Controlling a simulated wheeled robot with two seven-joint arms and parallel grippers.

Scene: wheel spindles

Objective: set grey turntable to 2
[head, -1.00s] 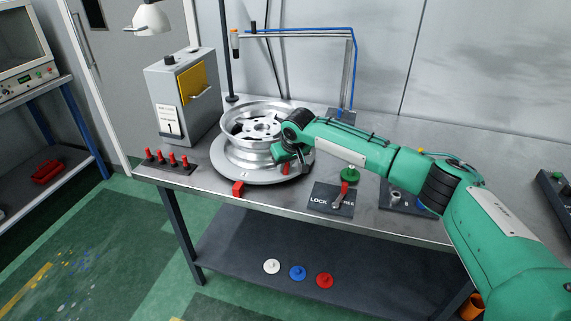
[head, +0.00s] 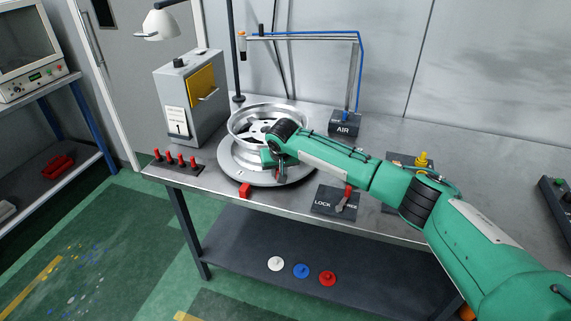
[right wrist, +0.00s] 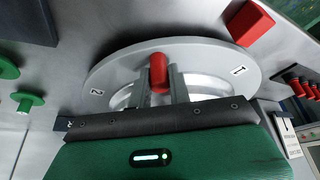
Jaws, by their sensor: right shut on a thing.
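The grey turntable (head: 240,177) is a round plate on the bench, with a silver wheel rim (head: 243,150) on it. In the right wrist view its edge (right wrist: 190,47) carries a 2 at left and a 1 at right. A red block (right wrist: 250,22) sits beside the plate near the 1; in the head view that block (head: 245,190) is at the plate's front. My right gripper (head: 279,174) is at the plate's front right. In the right wrist view it (right wrist: 160,88) is shut on an upright red peg (right wrist: 158,68) on the plate. My left gripper is out of view.
A lock plate (head: 325,206) with a red-handled lever stands right of the turntable. Several red pegs (head: 181,160) stand at left before a grey box (head: 172,95) showing 1. An air stand (head: 344,122) is behind. White, blue and red discs lie on the lower shelf (head: 235,245).

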